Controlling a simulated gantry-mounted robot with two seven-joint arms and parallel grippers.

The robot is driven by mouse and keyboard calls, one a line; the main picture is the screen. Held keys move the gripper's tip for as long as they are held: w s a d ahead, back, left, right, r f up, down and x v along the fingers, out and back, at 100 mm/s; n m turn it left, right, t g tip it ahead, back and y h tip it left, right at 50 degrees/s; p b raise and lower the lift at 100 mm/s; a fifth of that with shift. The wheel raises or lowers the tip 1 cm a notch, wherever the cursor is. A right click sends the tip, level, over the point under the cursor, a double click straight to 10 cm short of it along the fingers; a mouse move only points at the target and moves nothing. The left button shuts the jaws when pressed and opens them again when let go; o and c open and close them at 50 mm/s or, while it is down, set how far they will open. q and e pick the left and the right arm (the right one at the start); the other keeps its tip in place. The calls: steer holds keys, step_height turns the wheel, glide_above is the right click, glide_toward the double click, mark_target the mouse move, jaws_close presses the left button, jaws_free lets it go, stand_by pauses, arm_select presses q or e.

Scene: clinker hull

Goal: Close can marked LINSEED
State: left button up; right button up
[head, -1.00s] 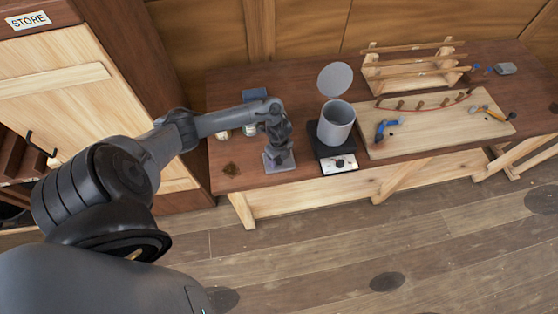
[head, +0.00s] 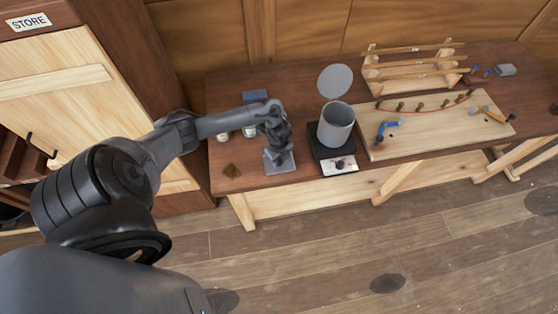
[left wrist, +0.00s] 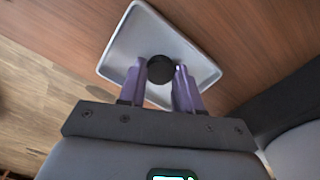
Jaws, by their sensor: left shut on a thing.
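My left gripper (head: 277,152) is low over a small grey tray (head: 285,168) on the bench. In the left wrist view, the purple fingers of my left gripper (left wrist: 160,80) are shut on a small round black cap (left wrist: 160,69), with the tray (left wrist: 123,48) beneath it. I cannot tell whether the cap still touches the tray. Two small pale containers, one at the left (head: 222,137) and one partly behind my arm (head: 249,131), stand on the bench left of the gripper. No LINSEED mark can be read on either. My right gripper is not in view.
A blue block (head: 255,96) lies behind my arm. A pale board (head: 430,130) with tools and a wooden rack (head: 413,66) fill the right.

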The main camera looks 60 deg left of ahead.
mark_target(280, 162)
arm_select(q)
steer(key=shift+r, duration=0.1)
steer(key=shift+r, duration=0.45)
steer(key=r, duration=0.3)
steer(key=shift+w+d+r, duration=0.15)
steer(key=shift+d+r, duration=0.1)
steer(key=shift+d, duration=0.05)
steer(key=w+d+r+p, duration=0.3)
steer(key=d+r, duration=0.3)
steer(key=d, duration=0.4)
steer(key=shift+w+d+r+p, duration=0.2)
steer(key=shift+d+p, duration=0.05)
steer(key=shift+p, duration=0.25)
